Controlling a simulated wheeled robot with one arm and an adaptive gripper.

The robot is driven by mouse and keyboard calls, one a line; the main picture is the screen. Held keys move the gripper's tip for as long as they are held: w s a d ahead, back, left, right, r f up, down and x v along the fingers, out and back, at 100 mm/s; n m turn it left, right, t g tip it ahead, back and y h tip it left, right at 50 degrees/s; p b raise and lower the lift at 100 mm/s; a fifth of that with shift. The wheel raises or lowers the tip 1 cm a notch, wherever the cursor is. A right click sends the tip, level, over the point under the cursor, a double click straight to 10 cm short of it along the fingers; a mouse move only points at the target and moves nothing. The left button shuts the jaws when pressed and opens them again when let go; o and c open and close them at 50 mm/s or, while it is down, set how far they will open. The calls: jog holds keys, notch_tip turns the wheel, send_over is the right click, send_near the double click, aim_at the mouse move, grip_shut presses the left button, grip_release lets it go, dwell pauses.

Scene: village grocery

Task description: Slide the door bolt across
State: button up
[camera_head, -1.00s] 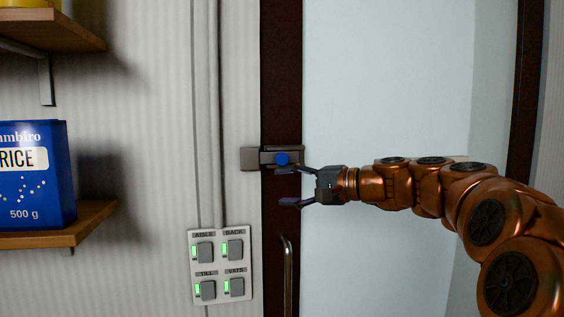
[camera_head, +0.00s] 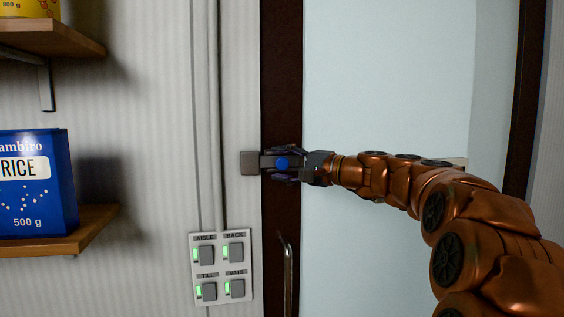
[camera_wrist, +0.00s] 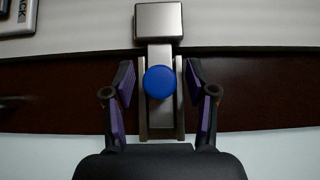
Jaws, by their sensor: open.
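The door bolt (camera_head: 268,163) is a grey metal slide with a round blue knob (camera_head: 282,163), mounted on the dark door frame edge. Its grey keeper block (camera_head: 249,162) sits on the wall to the left. In the wrist view the blue knob (camera_wrist: 160,82) lies between my gripper's two purple-padded fingers, and the keeper (camera_wrist: 158,20) is beyond it. The bar shows between knob and keeper and appears to reach the keeper's edge. My gripper (camera_head: 284,164) is open around the bolt, with a gap on each side of the knob.
A switch panel (camera_head: 221,267) with lit green lamps is on the wall below left. A door handle (camera_head: 288,275) stands below the bolt. A blue rice box (camera_head: 38,185) sits on a wooden shelf (camera_head: 75,232) at the left. The pale door panel (camera_head: 385,70) is clear.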

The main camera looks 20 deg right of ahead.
jog(key=shift+c, duration=0.2)
grip_shut()
dwell(0.3)
